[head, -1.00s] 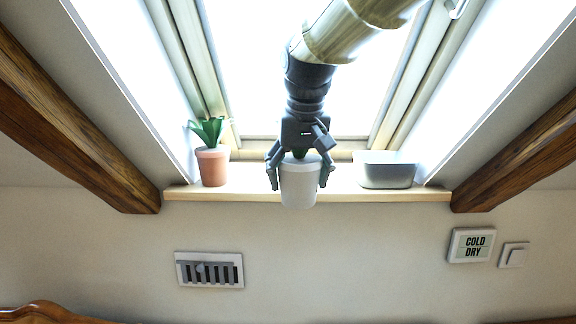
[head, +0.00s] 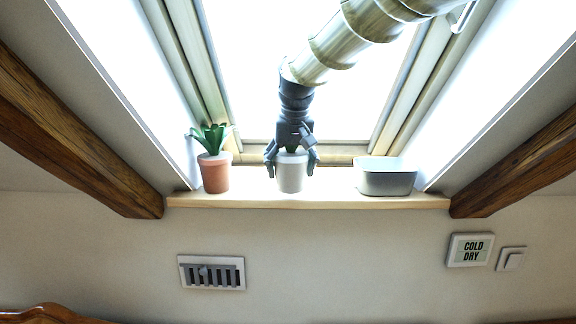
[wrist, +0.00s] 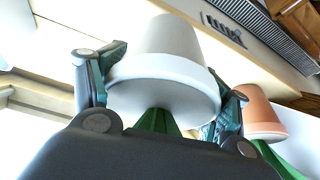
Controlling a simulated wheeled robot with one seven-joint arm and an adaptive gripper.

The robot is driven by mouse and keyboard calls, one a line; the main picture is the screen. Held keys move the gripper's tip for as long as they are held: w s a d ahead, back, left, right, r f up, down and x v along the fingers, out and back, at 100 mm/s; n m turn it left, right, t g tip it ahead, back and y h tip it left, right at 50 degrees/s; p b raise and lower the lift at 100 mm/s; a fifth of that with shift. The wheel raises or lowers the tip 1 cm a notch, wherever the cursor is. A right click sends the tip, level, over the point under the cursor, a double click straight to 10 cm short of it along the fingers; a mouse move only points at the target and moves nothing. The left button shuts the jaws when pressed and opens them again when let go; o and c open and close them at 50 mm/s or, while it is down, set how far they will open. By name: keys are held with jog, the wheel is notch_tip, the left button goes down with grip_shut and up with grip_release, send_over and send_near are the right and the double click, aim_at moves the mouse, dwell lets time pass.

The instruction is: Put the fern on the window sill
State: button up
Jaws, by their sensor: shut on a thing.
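The fern is in a white pot (head: 291,174), and a little of its green foliage shows under my gripper (head: 292,160). My gripper is shut on the pot's rim, one finger on each side. In the head view the pot is upright over the middle of the window sill (head: 325,202), its base at about the sill's surface. I cannot tell whether it touches. In the wrist view the white pot (wrist: 165,75) sits between the two fingers, with green leaves (wrist: 158,121) close to the palm, mostly hidden.
A terracotta pot with a green plant (head: 215,173) stands on the sill to the left. A grey container (head: 387,180) stands on the right. Both are apart from the white pot. Sloping window walls and wooden beams (head: 80,130) flank the sill.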

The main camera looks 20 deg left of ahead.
jog(key=shift+w+a+p, duration=0.3)
jog(key=shift+w+a, duration=0.1)
jog(key=shift+w, duration=0.5)
jog(key=shift+w+a+p, duration=0.3)
jog(key=shift+w+a, duration=0.1)
jog(key=shift+w, duration=0.45)
jog(key=shift+w+f+p, duration=0.1)
jog(key=shift+f+p, duration=0.25)
jog(key=shift+f, duration=0.45)
jog(key=o, duration=1.5)
jog(key=shift+f, duration=0.15)
